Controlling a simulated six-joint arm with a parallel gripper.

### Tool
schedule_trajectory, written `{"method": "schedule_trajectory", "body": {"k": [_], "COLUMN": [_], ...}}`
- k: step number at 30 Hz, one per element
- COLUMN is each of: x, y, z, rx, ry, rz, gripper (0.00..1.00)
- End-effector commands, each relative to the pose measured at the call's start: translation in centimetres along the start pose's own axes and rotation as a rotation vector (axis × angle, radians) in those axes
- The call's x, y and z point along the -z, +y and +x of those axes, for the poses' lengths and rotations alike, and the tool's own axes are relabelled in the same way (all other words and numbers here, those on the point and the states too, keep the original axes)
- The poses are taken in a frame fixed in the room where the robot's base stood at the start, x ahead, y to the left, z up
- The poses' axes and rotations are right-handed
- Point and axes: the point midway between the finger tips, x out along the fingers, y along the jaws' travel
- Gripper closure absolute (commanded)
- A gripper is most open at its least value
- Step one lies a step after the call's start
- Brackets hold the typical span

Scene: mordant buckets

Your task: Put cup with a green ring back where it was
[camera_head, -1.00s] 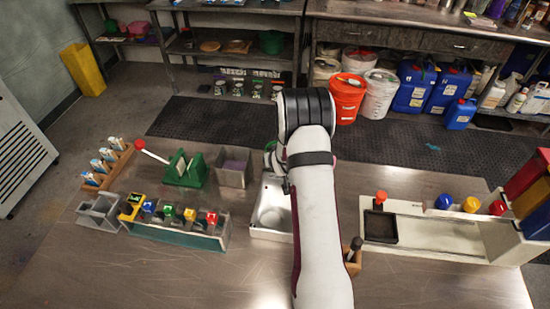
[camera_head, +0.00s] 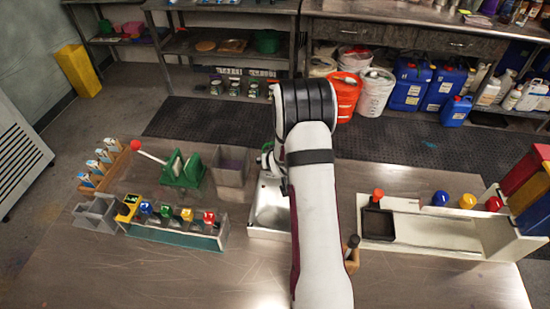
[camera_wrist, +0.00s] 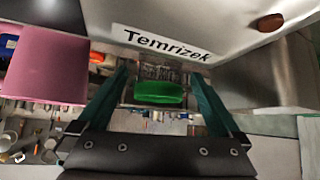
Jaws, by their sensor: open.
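In the wrist view, a clear cup with a green ring (camera_wrist: 160,93) shows between the two teal fingers of my gripper (camera_wrist: 157,72). The fingers stand apart, with a visible gap on each side of the green band. How far the cup lies from the fingertips I cannot tell. In the head view my own arm hides most of the gripper and the cup; only a bit of green shows beside the wrist, above a pale metal tray (camera_head: 268,232).
A pale panel lettered "Temrizek" (camera_wrist: 160,42) and a pink-filled square container (camera_wrist: 42,65) are close in the wrist view. In the head view, a green rack (camera_head: 184,170), a grey square bin (camera_head: 231,167) and a row of coloured blocks (camera_head: 180,232) stand left; a pale station (camera_head: 435,235) stands right.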

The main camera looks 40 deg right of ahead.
Motion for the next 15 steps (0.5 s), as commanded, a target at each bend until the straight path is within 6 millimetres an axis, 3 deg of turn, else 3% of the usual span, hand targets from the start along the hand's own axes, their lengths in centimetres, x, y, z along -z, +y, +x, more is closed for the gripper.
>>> {"method": "schedule_trajectory", "body": {"k": [3,9,15], "x": [0.1,0.1,0.0], "y": [0.0,0.0,0.0], "z": [-3.2,-7.7,-9.2], "rx": [0.000,0.000,0.000], "ry": [0.003,0.004,0.002], "rz": [0.001,0.001,0.000], "gripper": [0.00,0.00,0.00]}}
